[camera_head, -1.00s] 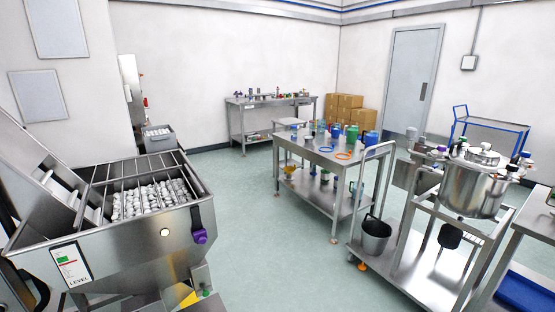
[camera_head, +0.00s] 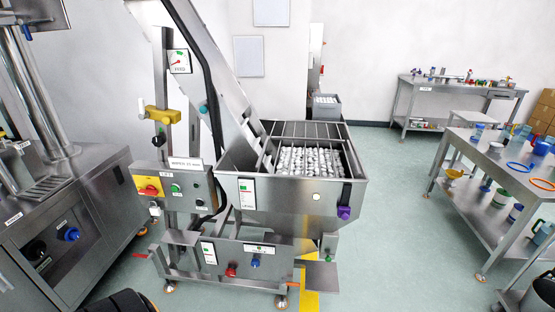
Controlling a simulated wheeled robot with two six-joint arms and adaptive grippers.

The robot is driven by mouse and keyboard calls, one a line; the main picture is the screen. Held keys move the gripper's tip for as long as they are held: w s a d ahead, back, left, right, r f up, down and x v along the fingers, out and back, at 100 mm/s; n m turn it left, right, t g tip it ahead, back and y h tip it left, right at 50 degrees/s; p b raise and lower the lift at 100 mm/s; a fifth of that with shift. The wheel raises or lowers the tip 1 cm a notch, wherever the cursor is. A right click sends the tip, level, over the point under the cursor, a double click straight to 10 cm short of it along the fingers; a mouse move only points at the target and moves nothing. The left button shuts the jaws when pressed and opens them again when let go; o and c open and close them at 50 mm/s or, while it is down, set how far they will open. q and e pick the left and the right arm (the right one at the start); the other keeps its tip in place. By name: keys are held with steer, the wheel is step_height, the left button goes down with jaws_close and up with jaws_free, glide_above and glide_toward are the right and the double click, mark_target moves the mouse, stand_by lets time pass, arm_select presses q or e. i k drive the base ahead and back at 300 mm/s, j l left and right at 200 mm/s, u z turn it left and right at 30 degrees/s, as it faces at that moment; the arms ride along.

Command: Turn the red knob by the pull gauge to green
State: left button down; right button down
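A red knob (camera_head: 231,270) sits low on the front of the cap elevator's steel base frame. A small white gauge plate (camera_head: 209,253) with a green mark is up and left of it; its lettering is too small to read, so I cannot tell if it is the pull gauge. A blue knob (camera_head: 255,262) is just right of the red knob, under a small label. A second gauge marked FEED (camera_head: 179,61) is high on the post, its red needle pointing low.
The hopper (camera_head: 290,195) full of white caps juts out above the red knob, with a purple knob (camera_head: 344,212) on its right. A control box (camera_head: 175,190) stands to the left. A steel machine (camera_head: 70,215) fills the far left. Floor in front and right is free.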

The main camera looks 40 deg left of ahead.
mark_target(231, 273)
steer(key=u, duration=1.6)
